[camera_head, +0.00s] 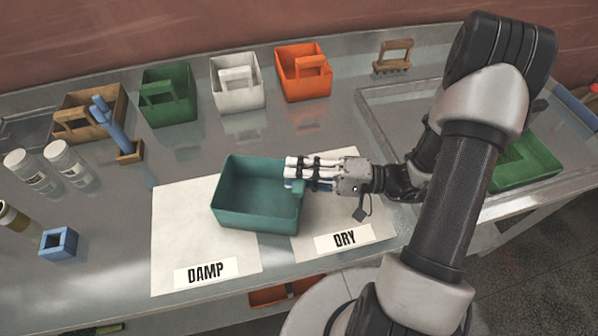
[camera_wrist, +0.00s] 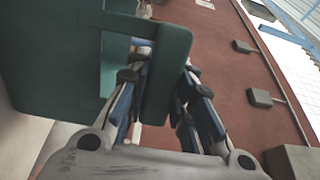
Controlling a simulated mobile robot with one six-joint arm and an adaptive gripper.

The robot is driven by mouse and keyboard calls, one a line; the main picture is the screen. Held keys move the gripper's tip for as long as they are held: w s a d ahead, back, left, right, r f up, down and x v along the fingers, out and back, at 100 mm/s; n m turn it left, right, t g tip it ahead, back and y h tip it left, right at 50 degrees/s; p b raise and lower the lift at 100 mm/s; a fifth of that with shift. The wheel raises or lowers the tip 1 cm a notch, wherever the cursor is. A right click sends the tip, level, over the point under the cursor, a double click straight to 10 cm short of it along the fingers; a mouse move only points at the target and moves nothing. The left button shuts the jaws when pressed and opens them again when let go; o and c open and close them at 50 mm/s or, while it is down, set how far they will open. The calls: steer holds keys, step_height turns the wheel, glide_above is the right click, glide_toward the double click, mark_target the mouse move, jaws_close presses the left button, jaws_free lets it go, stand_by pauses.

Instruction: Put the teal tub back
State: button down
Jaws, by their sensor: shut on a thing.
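The teal tub (camera_head: 255,217) is an open box, upright, over the mats near the middle of the steel table. It overlaps the DAMP mat (camera_head: 185,235) and the edge of the DRY mat (camera_head: 340,215). I cannot tell whether it rests on them or hangs just above. My gripper (camera_head: 292,172) comes from the right and is shut on the tub's right side, at its handle. In the wrist view the teal tub (camera_wrist: 50,60) fills the left, and the handle bar (camera_wrist: 167,80) sits between the fingers of my gripper (camera_wrist: 160,95).
Behind stand a wooden caddy (camera_head: 105,105), a green tub (camera_head: 167,100), a white tub (camera_head: 236,90) and an orange tub (camera_head: 303,78). A blue-handled brush (camera_head: 108,125), white jars (camera_head: 68,160) and a blue block (camera_head: 58,243) are left. Another green tub (camera_head: 525,165) is right.

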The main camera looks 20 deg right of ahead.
steer(key=c, duration=1.8)
jaws_free()
steer(key=shift+f, duration=0.2)
steer(key=shift+c, duration=0.2)
steer(key=o, duration=0.4)
steer(key=shift+r, duration=0.1)
steer(key=shift+o, duration=0.2)
